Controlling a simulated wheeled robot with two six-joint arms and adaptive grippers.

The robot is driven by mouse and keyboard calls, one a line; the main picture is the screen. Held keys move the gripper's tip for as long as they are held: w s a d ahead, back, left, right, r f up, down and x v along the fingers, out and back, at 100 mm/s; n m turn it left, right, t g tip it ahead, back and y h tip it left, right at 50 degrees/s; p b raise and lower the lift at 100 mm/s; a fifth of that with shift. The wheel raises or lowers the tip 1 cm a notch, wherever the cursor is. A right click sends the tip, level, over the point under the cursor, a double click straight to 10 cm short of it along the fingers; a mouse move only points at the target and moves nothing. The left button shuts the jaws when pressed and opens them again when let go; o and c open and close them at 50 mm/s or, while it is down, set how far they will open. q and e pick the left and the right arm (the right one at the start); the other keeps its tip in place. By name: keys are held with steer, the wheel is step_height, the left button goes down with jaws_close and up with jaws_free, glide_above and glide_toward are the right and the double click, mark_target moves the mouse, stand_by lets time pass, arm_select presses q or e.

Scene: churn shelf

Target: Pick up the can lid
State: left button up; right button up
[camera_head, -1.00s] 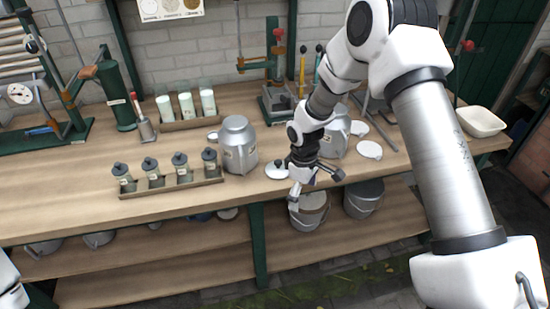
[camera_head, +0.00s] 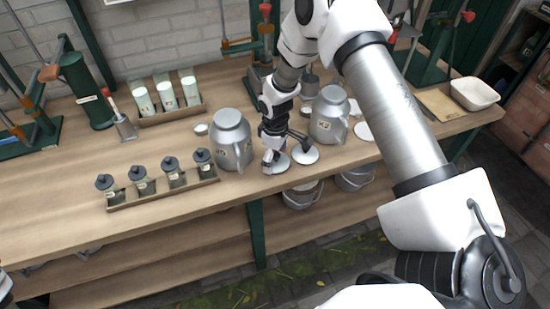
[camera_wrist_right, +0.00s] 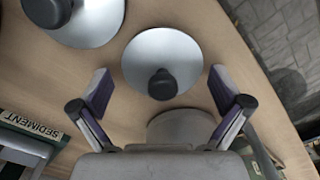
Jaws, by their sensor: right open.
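A round light-grey can lid (camera_head: 280,165) with a dark knob lies on the bench near its front edge. In the right wrist view this lid (camera_wrist_right: 150,48) lies ahead, with its knob between my fingers. My right gripper (camera_head: 285,147) is open above it and holds nothing; its fingers (camera_wrist_right: 164,88) stand apart on both sides of the knob. A second lid (camera_head: 306,155) lies just right of it, cut off at the top left of the wrist view (camera_wrist_right: 100,25). A grey can (camera_head: 230,142) stands to the left.
Another can (camera_head: 328,118) stands right of the gripper, with a further lid (camera_head: 364,132) beside it. A rack of dark-capped jars (camera_head: 160,188) is at the left front. A white basin (camera_head: 474,94) sits far right. Cans stand on the lower shelf.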

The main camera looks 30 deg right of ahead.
steer(key=shift+s+r, duration=0.2)
steer(key=shift+s, duration=0.05)
steer(key=shift+c, duration=0.7)
steer(key=shift+s+r, duration=0.1)
steer(key=c, duration=0.6)
arm_select(q)
steer(key=shift+s+r, duration=0.1)
steer(key=shift+s, duration=0.2)
arm_select(e)
steer(key=c, duration=0.7)
steer(key=shift+o, duration=0.2)
steer(key=shift+s, duration=0.1)
